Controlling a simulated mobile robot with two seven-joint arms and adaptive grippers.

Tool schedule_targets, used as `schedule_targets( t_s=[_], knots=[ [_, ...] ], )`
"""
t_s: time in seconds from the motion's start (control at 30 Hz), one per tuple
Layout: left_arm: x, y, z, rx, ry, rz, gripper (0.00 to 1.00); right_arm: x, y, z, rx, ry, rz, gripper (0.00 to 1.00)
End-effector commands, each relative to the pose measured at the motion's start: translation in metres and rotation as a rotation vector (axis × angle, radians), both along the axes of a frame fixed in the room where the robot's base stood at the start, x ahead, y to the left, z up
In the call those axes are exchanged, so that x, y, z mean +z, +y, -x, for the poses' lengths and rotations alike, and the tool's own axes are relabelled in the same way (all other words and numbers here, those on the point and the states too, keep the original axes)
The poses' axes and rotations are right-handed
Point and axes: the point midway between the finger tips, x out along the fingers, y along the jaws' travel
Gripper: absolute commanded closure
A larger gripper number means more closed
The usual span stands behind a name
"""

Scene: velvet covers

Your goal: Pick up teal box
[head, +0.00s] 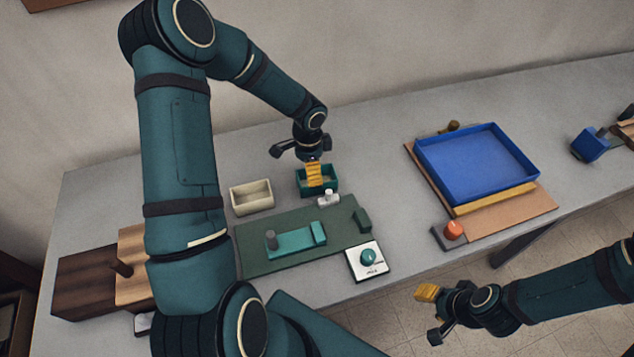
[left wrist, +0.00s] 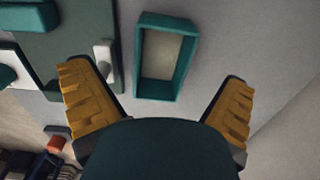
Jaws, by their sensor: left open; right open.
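The teal box (head: 329,190) is a small open-topped tray on the grey table, right of the cream box. In the left wrist view the teal box (left wrist: 154,96) lies ahead of and between my spread yellow fingers, with its pale inside showing. My left gripper (head: 314,174) is above the box in the head view and hides part of it. In the left wrist view my left gripper (left wrist: 158,100) is open and empty. My right gripper (head: 430,312) is at the lower right, off the table's front edge, with no object seen in it.
A cream box (head: 252,197) stands left of the teal box. A dark green board (head: 259,256) with a teal fixture (head: 295,241) and a white dial panel (head: 368,261) lies in front. A blue tray (head: 474,168) sits on the right. Table behind the boxes is clear.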

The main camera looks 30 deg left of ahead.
Motion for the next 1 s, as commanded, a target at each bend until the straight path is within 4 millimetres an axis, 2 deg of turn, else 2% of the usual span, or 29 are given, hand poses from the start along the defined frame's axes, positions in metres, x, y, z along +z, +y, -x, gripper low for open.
schedule_targets(
  t_s=[0.13,0.4,0.73,0.87,0.9,0.93,1.0],
  knots=[
    [-0.012,0.0,-0.001,0.0,0.001,0.001,0.0,-0.002,0.0,0.001,0.002,0.002,0.0,0.53],
    [-0.048,0.002,-0.004,0.0,0.001,0.001,0.0,-0.009,0.001,0.003,0.006,0.006,-0.002,0.53],
    [-0.053,0.002,-0.004,0.001,-0.001,0.001,0.0,-0.01,0.001,0.003,0.006,0.007,-0.002,0.53],
    [-0.053,0.002,-0.004,0.0,-0.001,0.001,0.46,-0.01,0.001,0.003,0.006,0.007,-0.002,0.53],
    [-0.053,0.002,-0.004,0.0,-0.001,0.001,0.6,-0.01,0.001,0.003,0.006,0.007,-0.002,0.53],
    [-0.053,0.002,-0.004,0.0,-0.001,0.001,0.66,-0.01,0.001,0.003,0.006,0.007,-0.002,0.53],
    [-0.053,0.002,-0.004,0.0,0.0,0.0,0.67,-0.01,0.001,0.003,0.006,0.007,-0.002,0.53]
  ],
)
